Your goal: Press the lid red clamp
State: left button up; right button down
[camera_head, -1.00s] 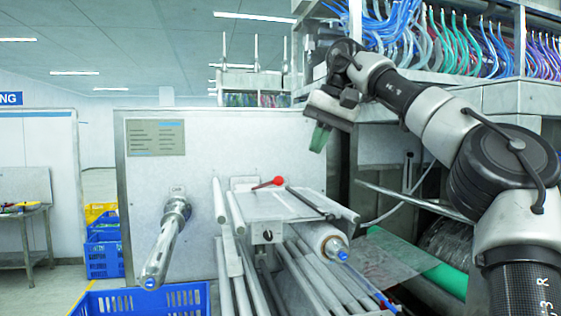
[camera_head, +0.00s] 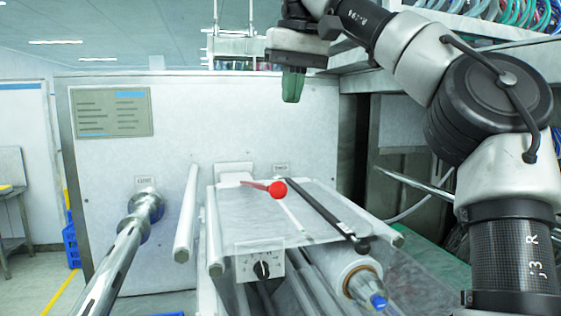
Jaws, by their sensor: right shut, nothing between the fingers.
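The red clamp (camera_head: 277,189) is a short red lever with a round red ball at its end. It lies over the flat grey lid plate (camera_head: 245,228), pointing right, in the middle of the head view. A black bar (camera_head: 318,212) lies on the plate to the right of it. My right gripper (camera_head: 292,88) points down above the clamp, with a clear gap between them. Its green fingers are shut with nothing between them. My left gripper is not in view.
A grey machine panel (camera_head: 210,120) stands behind the lid. Metal rollers (camera_head: 185,215) flank the plate, and a film roll (camera_head: 352,275) lies below right. A metal shaft (camera_head: 125,250) sticks out at left. Hanging coloured hoses (camera_head: 515,10) are at upper right.

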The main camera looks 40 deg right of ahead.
jog(key=x, duration=0.3)
jog(key=s+a+x, duration=0.1)
jog(key=x, duration=0.7)
jog(key=shift+s+a+f, duration=0.15)
jog(key=shift+f, duration=0.15)
jog(key=shift+a+f, duration=0.15)
jog(key=shift+f, duration=0.55)
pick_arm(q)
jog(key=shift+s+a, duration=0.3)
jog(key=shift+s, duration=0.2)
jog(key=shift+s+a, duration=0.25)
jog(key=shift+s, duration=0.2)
pick_arm(e)
jog(key=shift+s+a+f, duration=0.1)
jog(key=shift+a+f, duration=0.05)
jog(key=shift+f, duration=0.05)
